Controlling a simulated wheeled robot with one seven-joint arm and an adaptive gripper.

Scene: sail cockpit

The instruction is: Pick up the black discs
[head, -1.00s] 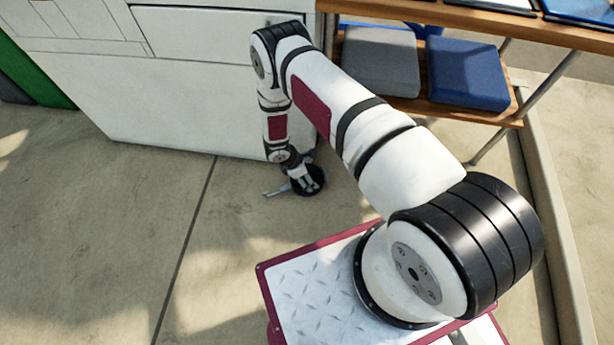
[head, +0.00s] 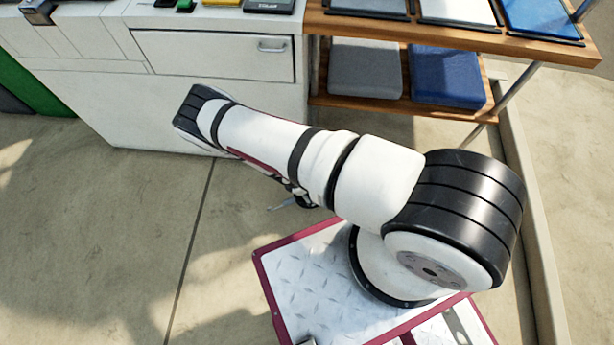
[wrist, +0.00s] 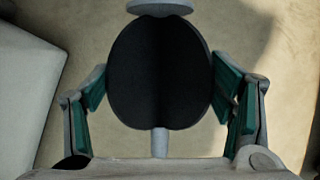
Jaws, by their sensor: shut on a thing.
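A black disc (wrist: 160,75) with a faint crease down its middle fills the centre of the wrist view. A grey piece (wrist: 160,7) shows at its far end and a grey stem (wrist: 160,143) at its near end. My gripper (wrist: 160,72) has one green-padded finger on each side of the disc, shut on it. In the head view my arm hides the gripper and most of the disc; only a thin grey bar (head: 282,206) and a dark edge show below the arm. I cannot tell how high the disc is above the floor. No other black disc can be made out.
A white cabinet (head: 150,115) with a drawer (head: 215,55) stands behind the arm. A wooden shelf unit (head: 450,32) with grey (head: 366,68) and blue (head: 445,78) cushions is at the back right. The floor (head: 110,230) at the left is open.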

